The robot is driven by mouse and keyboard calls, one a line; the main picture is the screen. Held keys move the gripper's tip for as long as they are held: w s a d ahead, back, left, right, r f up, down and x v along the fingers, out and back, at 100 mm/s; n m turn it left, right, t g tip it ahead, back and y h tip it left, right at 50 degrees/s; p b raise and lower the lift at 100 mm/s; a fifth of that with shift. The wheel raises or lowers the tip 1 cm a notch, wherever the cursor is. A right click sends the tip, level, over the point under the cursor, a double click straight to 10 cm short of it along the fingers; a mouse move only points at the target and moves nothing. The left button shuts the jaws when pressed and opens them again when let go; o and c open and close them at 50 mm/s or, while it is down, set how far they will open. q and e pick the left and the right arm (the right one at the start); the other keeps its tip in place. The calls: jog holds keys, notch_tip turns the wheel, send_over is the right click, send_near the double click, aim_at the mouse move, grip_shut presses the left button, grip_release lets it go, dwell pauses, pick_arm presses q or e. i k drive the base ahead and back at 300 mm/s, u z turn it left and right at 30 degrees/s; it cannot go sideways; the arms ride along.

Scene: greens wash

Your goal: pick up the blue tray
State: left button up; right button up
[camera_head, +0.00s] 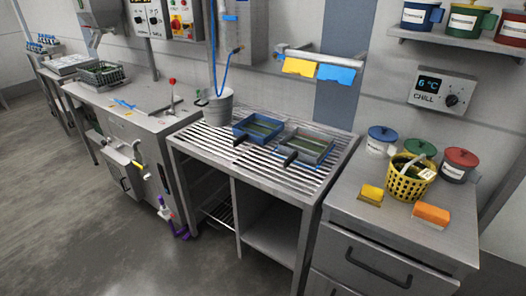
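The blue tray (238,131) sits on the slatted metal drain table (215,150) in the middle of the view. It is a shallow rectangular tray with a greenish inside; what lies in it is too small to tell. A similar grey tray (312,160) stands just to its right, with a bit of blue at its near left side. Neither of my grippers shows in this view.
A grey bucket (216,108) stands behind and left of the blue tray. The right counter (340,220) holds a yellow basket (408,186), lidded pots, a yellow block (371,194) and an orange block (431,215). The front slats are clear.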

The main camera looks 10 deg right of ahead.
aim_at(258, 129)
jog(key=u, duration=1)
jog(key=i, duration=1.7)
jog(key=z, duration=0.5)
